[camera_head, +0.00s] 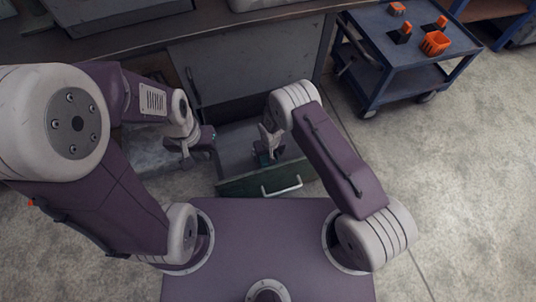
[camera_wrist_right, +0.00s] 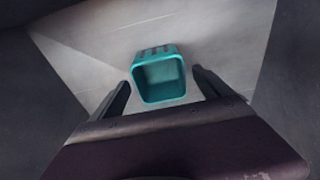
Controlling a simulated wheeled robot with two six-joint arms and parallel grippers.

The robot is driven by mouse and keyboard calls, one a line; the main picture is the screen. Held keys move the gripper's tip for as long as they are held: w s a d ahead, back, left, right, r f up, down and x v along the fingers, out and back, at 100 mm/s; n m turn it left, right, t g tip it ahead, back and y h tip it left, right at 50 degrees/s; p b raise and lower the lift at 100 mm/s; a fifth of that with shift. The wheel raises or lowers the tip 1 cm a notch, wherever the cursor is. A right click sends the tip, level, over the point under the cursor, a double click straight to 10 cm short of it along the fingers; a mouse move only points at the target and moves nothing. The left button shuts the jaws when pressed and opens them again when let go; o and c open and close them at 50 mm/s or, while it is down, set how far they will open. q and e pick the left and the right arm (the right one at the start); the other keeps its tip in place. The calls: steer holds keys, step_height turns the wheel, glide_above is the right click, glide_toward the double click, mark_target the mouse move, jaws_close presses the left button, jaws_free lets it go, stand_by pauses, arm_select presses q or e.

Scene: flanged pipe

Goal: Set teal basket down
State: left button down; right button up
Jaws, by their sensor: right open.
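The teal basket (camera_wrist_right: 161,84) is an open, empty square tub with slots along one side. It rests on the grey floor of the open drawer. My right gripper (camera_wrist_right: 161,77) is open, with one finger on each side of the basket and visible gaps between. In the head view the right gripper (camera_head: 268,147) reaches down into the drawer (camera_head: 235,150), and the basket is mostly hidden under it. My left gripper (camera_head: 190,150) is at the left side of the drawer; its jaws are too small to read.
The drawer has a green front with a pale handle (camera_head: 282,187). Its grey walls rise around the right gripper. The grey cabinet (camera_head: 240,65) and workbench stand behind. A blue cart (camera_head: 400,60) with orange items stands at the upper right. The floor to the right is clear.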

step_height(320, 180, up, 10)
steer(key=s+p, duration=0.1)
steer(key=p, duration=0.3)
steer(key=shift+d+p, duration=0.15)
steer(key=shift+p, duration=0.25)
steer(key=shift+s, duration=0.1)
steer(key=s+d+r+m, duration=0.1)
steer(key=d+r, duration=0.4)
steer(key=r, duration=0.4)
steer(key=s+d+r+m, duration=0.1)
steer(key=d+r, duration=0.4)
steer(key=r, duration=0.3)
steer(key=s+d+r+m, duration=0.1)
steer(key=s+d+r, duration=0.6)
steer(key=s+r, duration=0.2)
steer(key=s, duration=0.2)
steer(key=shift+s+d+m, duration=0.15)
steer(key=shift+s+m, duration=0.15)
steer(key=shift+m, duration=0.1)
